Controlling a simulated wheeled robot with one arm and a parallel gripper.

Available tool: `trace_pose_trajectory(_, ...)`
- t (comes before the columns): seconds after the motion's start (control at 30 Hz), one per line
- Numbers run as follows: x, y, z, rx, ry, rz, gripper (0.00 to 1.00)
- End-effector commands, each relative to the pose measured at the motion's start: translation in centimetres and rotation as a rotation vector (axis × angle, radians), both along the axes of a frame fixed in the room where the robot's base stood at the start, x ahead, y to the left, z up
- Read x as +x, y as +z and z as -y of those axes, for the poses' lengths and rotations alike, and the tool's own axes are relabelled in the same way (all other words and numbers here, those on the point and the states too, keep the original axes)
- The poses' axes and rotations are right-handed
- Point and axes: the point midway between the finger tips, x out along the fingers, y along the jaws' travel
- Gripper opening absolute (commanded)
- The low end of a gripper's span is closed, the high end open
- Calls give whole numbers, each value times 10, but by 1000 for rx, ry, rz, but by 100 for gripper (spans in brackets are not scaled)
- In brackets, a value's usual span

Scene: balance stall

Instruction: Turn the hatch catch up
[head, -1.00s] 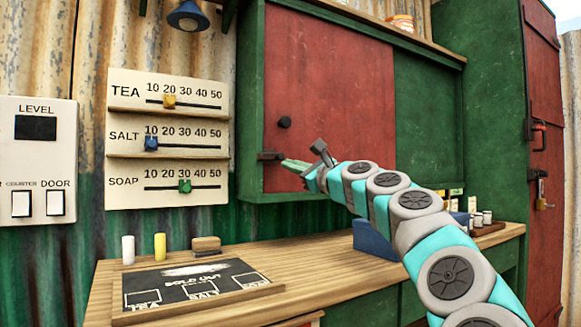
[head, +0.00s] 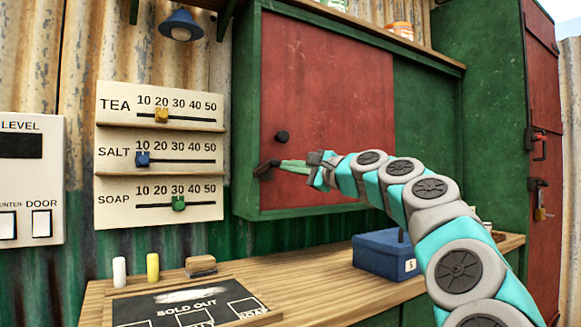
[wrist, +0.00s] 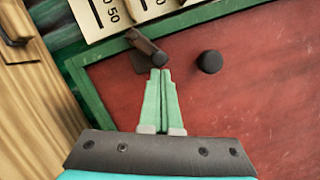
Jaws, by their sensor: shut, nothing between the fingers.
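The hatch catch (head: 267,168) is a small dark bar at the lower left edge of the red hatch panel (head: 330,110). It is tilted in the head view, its right end a little higher than its left. In the wrist view the catch (wrist: 146,46) lies just beyond my fingertips. My gripper (head: 284,163) has its green fingers together, with nothing between them. The tips are at the catch's right end and seem to touch it. The wrist view also shows the closed fingers (wrist: 160,75) side by side. A round dark knob (head: 282,137) sits on the panel above the catch.
The green hatch frame (head: 246,120) surrounds the panel. A price board (head: 160,150) with sliders hangs to the left. Below, a wooden counter (head: 290,275) carries a chalkboard (head: 185,305), chalks and a blue box (head: 385,256). Free air lies in front of the hatch.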

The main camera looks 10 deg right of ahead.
Motion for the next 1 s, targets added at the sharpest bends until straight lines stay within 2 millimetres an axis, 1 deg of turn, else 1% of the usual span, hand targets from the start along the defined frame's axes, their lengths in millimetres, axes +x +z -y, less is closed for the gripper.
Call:
trace_pose_trajectory(0.03, 0, 7, -1, -41, -1, 13, 0)
trace_pose_trajectory(0.2, -1, 16, -5, -197, 0, 63, 0)
trace_pose_trajectory(0.6, -5, 34, -18, -550, -3, 179, 0)
trace_pose_trajectory(0.8, -8, 39, -26, -695, 0, 225, 0)
trace_pose_trajectory(1.0, -8, 37, -25, -685, 1, 222, 0)
